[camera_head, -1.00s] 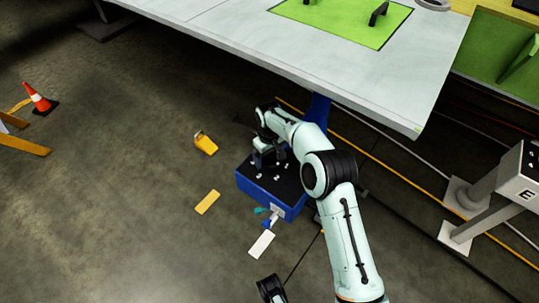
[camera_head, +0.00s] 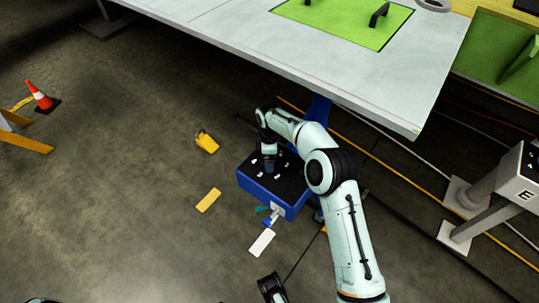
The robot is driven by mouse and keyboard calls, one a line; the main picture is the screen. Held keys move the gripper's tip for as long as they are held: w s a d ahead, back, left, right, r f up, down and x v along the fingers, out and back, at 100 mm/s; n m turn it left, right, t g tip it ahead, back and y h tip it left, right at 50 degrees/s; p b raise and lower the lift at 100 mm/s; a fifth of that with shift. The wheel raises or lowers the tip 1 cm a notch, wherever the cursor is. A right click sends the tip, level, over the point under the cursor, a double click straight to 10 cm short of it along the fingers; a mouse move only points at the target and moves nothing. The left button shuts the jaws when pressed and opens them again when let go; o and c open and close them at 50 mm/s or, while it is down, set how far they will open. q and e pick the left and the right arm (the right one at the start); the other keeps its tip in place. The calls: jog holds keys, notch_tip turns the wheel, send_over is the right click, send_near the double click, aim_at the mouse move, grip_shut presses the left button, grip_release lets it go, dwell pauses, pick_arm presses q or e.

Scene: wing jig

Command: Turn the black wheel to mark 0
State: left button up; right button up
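A blue box (camera_head: 262,193) with a dark top panel (camera_head: 291,172) stands below the table edge. Small white marks show on the panel. My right gripper (camera_head: 269,169) points down over the panel's left part, its tips at or close to the surface. I cannot make out the black wheel; it may be hidden under the gripper or blend into the dark panel. The gap between the fingers is too small and dark to tell open from shut. My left gripper is not clearly in view.
The grey table (camera_head: 290,45) overhangs behind the box. A yellow object (camera_head: 206,143), a yellow plate (camera_head: 208,200) and a white plate (camera_head: 262,242) are on the left and front sides. A traffic cone (camera_head: 40,97) stands far left. Left floor is mostly clear.

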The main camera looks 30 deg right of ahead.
jog(key=n, duration=0.4)
jog(key=shift+s+n, duration=0.1)
jog(key=shift+n, duration=0.2)
pick_arm(q)
jog(key=shift+s+d+r, duration=0.2)
jog(key=shift+s+r, duration=0.1)
jog(key=shift+s, duration=0.1)
pick_arm(e)
jog(key=shift+s+n, duration=0.1)
jog(key=shift+n, duration=1.6)
pick_arm(q)
jog(key=shift+p, duration=0.3)
pick_arm(e)
jog(key=o, duration=0.8)
jog(key=shift+c, duration=0.2)
pick_arm(q)
jog(key=shift+g+h, duration=0.3)
jog(key=shift+g, duration=0.4)
jog(key=s+r, duration=0.1)
jog(key=s+d+p, duration=0.1)
jog(key=s+r+p, duration=0.1)
jog(key=shift+s+d+r, duration=0.2)
jog(key=shift+d+r, duration=0.1)
jog(key=shift+r, duration=0.05)
pick_arm(e)
notch_tip(320, 180, up, 12)
jog(key=shift+f, duration=0.1)
jog(key=shift+a, duration=0.1)
